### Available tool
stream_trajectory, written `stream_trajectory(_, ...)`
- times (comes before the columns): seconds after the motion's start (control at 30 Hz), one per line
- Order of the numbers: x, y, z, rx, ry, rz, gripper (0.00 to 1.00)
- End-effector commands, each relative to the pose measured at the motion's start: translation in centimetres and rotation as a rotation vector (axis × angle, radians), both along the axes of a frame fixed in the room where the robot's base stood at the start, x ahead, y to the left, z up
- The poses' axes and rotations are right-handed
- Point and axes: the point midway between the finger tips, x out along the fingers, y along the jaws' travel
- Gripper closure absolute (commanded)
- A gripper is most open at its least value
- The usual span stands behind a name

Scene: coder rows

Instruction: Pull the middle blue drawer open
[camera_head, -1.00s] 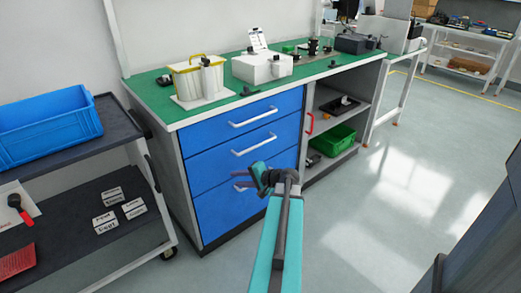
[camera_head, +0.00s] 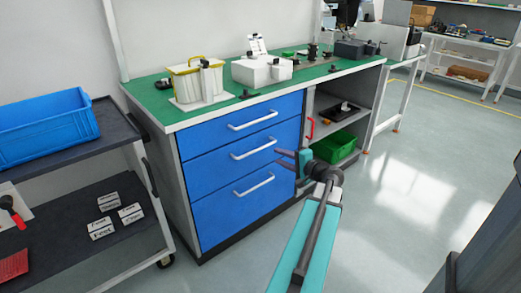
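The middle blue drawer (camera_head: 208,168) sits between the top drawer (camera_head: 205,135) and the bottom drawer (camera_head: 215,208) in the workbench cabinet. All three look shut, with fronts flush. The middle drawer's white bar handle (camera_head: 255,148) is in plain view. My gripper (camera_head: 280,157) is at the right edge of the drawer fronts in the picture, its dark fingers pointing left toward the middle handle's right end. The fingers are apart with nothing between them. I see no contact with the handle; the exact depth gap cannot be told.
A dark cart (camera_head: 70,150) with a blue crate (camera_head: 45,122) stands left of the bench. Right of the drawers are open shelves with a red handle (camera_head: 310,128) and a green bin (camera_head: 335,147). The bench top (camera_head: 150,97) holds several items. The floor at right is clear.

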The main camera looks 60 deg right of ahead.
Motion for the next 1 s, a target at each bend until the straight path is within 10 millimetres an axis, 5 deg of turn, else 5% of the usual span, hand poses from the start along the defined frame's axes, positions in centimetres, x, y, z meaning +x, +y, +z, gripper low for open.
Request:
stream_trajectory(0.37,2.6,-0.9,-0.7,0.000,0.001,0.003,0.71)
stream_trajectory(1.0,11.0,-3.7,-2.5,0.001,0.001,0.002,0.71)
